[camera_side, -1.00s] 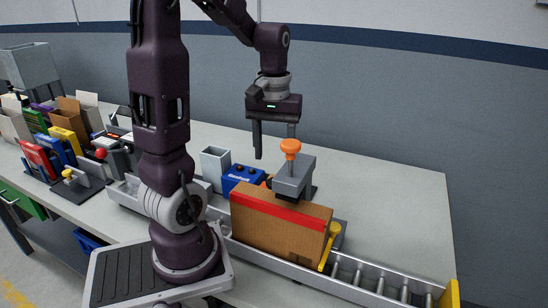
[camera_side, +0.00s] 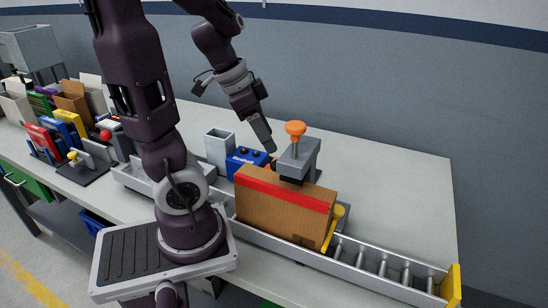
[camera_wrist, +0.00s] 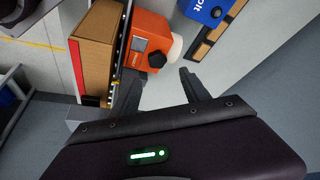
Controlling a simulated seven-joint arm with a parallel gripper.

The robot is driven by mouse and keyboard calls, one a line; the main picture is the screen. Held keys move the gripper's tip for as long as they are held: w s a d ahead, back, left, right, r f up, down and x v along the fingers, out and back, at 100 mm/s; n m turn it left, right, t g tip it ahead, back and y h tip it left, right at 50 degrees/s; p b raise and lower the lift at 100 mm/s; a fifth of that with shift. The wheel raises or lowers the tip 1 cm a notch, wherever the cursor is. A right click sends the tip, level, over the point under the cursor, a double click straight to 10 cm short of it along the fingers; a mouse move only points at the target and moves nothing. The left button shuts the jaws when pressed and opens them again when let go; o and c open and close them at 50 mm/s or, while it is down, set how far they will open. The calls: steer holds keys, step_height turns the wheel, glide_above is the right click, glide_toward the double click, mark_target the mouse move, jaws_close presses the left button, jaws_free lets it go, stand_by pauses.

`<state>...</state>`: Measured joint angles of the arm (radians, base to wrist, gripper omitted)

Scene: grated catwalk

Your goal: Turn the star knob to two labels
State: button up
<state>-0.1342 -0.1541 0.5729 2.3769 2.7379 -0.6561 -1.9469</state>
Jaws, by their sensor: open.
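An orange lobed knob (camera_side: 295,130) stands on top of a grey head (camera_side: 298,158) above the conveyor in the side view. My gripper (camera_side: 264,147) is tilted, just left of the grey head and behind the box. In the wrist view my gripper (camera_wrist: 159,76) is open and empty, its fingertips apart just short of the housing. The side view mostly hides the housing.
A cardboard box (camera_side: 275,217) with a red stripe stands on the roller conveyor (camera_side: 385,270), beside a yellow lever (camera_side: 334,228). A blue box (camera_side: 240,164) and a grey open bin (camera_side: 218,146) stand behind. The table's right side (camera_side: 400,180) is clear.

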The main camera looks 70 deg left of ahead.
mark_target(274, 164)
steer(key=shift+s+f+x, duration=0.1)
steer(key=shift+s+x, duration=0.05)
steer(key=shift+x, duration=1)
steer(key=shift+s+f+x, duration=0.1)
steer(key=shift+s+x, duration=0.05)
steer(key=shift+x, duration=1)
steer(key=shift+s+x, duration=0.15)
steer(key=shift+x, duration=1)
jaws_close()
